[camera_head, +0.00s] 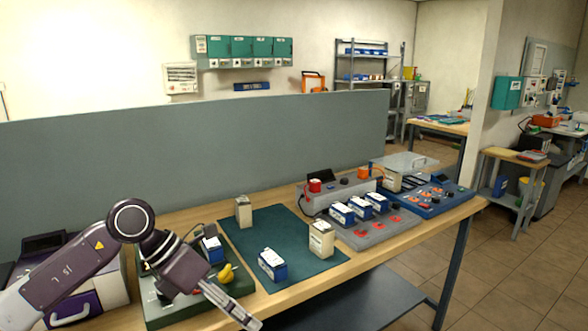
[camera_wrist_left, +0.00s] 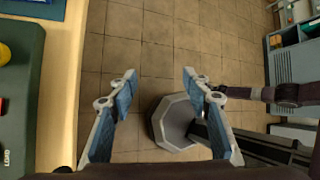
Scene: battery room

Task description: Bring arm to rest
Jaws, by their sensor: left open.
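My left arm (camera_head: 75,275) comes in from the left over the front of the wooden workbench (camera_head: 300,288). My left gripper (camera_head: 238,312) hangs at the bench's front edge, beside a dark green tray holding a yellow item. In the left wrist view, its two fingers (camera_wrist_left: 160,78) are spread apart with nothing between them. Below them is the tiled floor, with the bench edge at the left. My right gripper does not show clearly in either view.
A green mat (camera_head: 262,236) carries a blue-and-white battery (camera_head: 272,264) and two cream batteries (camera_head: 321,238). A grey tray (camera_head: 372,234) holds several blue batteries. A blue board (camera_head: 428,199) stands at the bench's right. A grey partition (camera_head: 200,150) runs behind.

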